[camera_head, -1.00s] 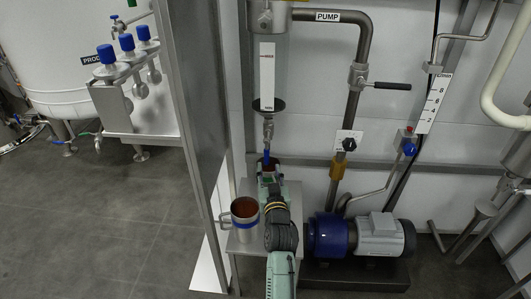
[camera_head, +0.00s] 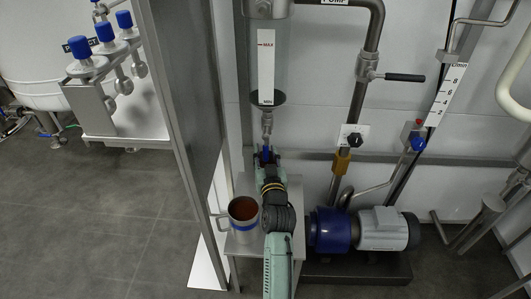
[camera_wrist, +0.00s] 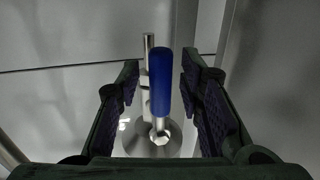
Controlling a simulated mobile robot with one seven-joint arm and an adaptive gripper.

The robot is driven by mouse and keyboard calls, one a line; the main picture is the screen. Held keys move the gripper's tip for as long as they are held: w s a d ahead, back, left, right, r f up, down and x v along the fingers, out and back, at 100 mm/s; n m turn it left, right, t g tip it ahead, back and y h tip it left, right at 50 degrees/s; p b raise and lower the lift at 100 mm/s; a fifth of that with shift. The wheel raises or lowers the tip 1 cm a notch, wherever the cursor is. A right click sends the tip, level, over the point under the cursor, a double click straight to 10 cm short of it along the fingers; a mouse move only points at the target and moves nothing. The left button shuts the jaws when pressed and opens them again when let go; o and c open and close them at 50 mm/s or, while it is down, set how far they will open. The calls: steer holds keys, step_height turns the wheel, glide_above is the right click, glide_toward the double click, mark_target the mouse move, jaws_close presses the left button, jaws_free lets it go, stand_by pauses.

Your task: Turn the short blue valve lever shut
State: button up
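The short blue valve lever (camera_wrist: 160,85) stands upright in the wrist view, between the two fingers of my gripper (camera_wrist: 160,95). The fingers are open, with a gap on each side of the lever. A metal shaft and a round metal flange (camera_wrist: 175,140) show below and behind it. In the head view the small metal valve (camera_head: 267,125) sits under the sight glass. My gripper (camera_head: 266,157) is just below that valve and largely hides the blue lever (camera_head: 266,150).
A metal mug (camera_head: 231,226) with brown liquid stands on a small metal stand (camera_head: 240,246), left of my arm. A steel post (camera_head: 185,120) rises at left. A blue and grey pump (camera_head: 330,230) stands right. Pipes and a black-handled valve (camera_head: 403,77) are on the wall.

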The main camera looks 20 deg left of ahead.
jaws_close()
stand_by(0.7)
